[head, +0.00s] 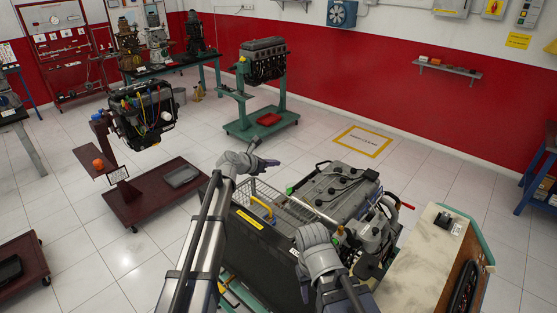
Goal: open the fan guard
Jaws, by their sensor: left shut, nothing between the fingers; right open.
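The fan guard appears to be the grey wire mesh (284,207) between the dark radiator panel (262,240) and the grey-topped engine (335,190). A curved yellow bar (256,203) shows at its left side. I cannot tell whether the guard is latched. My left gripper (268,163) is shut and empty, above and behind the mesh's far left corner, apart from it as far as I can see. My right gripper (300,272) is open and empty, in front of the radiator panel's right part. My arms hide parts of the panel and the engine's near side.
A bench (412,262) with a pale top stands close on the right. Another engine on a red stand (150,190) is at the left. A green engine stand (262,122) is behind. Free tiled floor lies around a yellow-framed floor sign (363,141).

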